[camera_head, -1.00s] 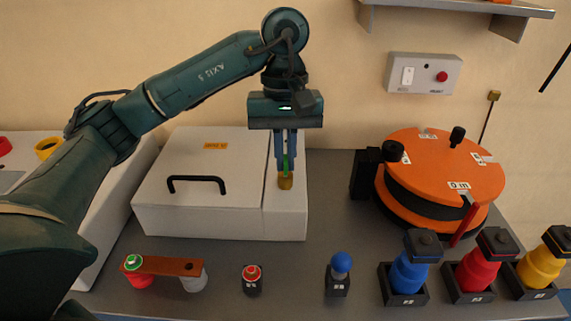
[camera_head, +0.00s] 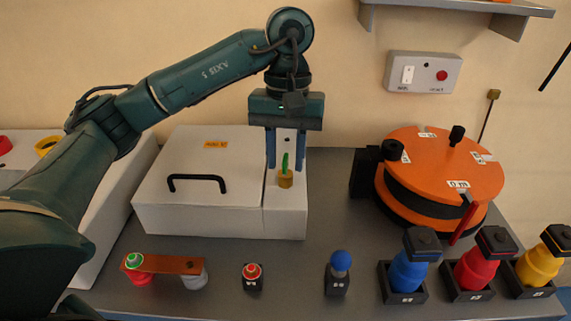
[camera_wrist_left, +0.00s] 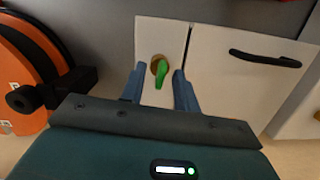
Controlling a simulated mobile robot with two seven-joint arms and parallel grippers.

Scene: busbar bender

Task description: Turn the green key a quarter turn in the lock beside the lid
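The green key (camera_head: 285,163) stands in the brass lock (camera_head: 285,180) on the narrow strip right of the white lid (camera_head: 215,150). The key looks slim from the head. In the left wrist view the key (camera_wrist_left: 161,76) lies over the brass lock (camera_wrist_left: 155,63), slightly slanted. My left gripper (camera_head: 285,166) points down above the lock, its blue fingers spread on either side of the key with gaps. The wrist view shows the open gripper (camera_wrist_left: 160,80) apart from the key too. My right gripper is out of view.
The lid's black handle (camera_head: 196,179) lies left of the lock. An orange drum (camera_head: 440,160) stands to the right. A copper bar on posts (camera_head: 172,265), a red-topped button (camera_head: 252,275), a blue knob (camera_head: 340,263) and coloured bottles (camera_head: 408,270) line the front.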

